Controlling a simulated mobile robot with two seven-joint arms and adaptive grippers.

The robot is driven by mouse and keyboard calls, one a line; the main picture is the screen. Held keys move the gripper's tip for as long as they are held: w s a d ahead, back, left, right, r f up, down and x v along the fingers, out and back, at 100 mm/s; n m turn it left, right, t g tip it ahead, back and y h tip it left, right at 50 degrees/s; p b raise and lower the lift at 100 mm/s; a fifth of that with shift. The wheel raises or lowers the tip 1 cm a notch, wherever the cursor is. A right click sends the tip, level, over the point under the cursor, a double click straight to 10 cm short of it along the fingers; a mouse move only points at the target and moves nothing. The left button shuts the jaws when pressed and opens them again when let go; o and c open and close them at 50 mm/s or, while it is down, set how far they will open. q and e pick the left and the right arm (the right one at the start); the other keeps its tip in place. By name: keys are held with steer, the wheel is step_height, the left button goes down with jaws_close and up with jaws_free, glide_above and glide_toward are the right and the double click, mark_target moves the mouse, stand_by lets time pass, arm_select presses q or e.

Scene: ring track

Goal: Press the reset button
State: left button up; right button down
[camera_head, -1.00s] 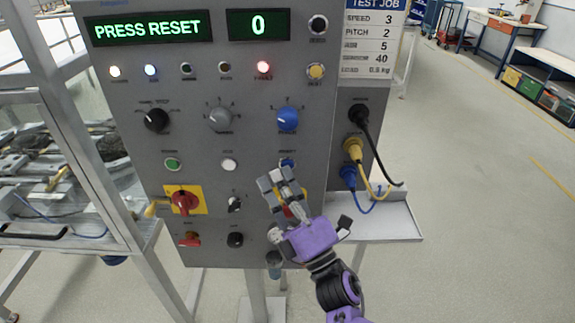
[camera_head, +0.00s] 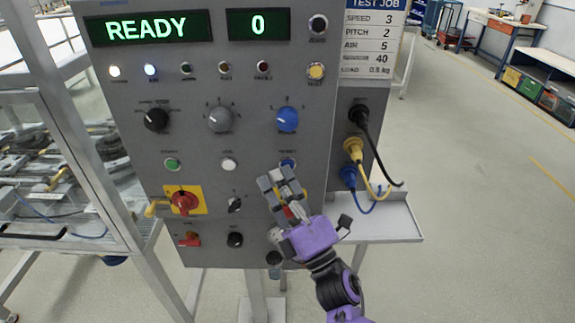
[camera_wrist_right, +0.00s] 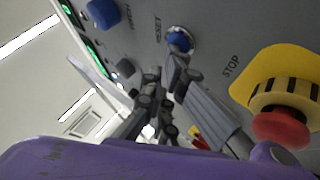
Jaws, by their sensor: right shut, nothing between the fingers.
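The blue reset button (camera_head: 288,162) sits on the grey panel (camera_head: 200,85), just above my right gripper's fingertips. It also shows in the right wrist view (camera_wrist_right: 180,40), under its "RESET" label, with a fingertip at or very near its lower edge; I cannot tell whether they touch. My right gripper (camera_head: 279,178) is shut and empty, pointing up at the panel in front of the red stop button, which it partly covers. The display (camera_head: 148,28) reads "READY" in green, and the counter (camera_head: 258,24) reads "0". My left gripper is not in view.
The stop button (camera_wrist_right: 283,122), red with a yellow collar, is close beside my right fingers. Blue (camera_head: 288,119) and grey (camera_head: 220,119) knobs sit above. A red rotary switch (camera_head: 185,201) is at left. Cables (camera_head: 365,160) hang at the right side over a small shelf (camera_head: 385,222).

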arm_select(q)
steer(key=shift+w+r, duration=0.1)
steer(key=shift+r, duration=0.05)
arm_select(e)
steer(key=shift+s, duration=0.65)
steer(key=shift+s, duration=0.1)
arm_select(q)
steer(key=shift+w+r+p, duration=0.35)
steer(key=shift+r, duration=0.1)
arm_select(e)
steer(key=s, duration=0.4)
steer(key=shift+s, duration=0.4)
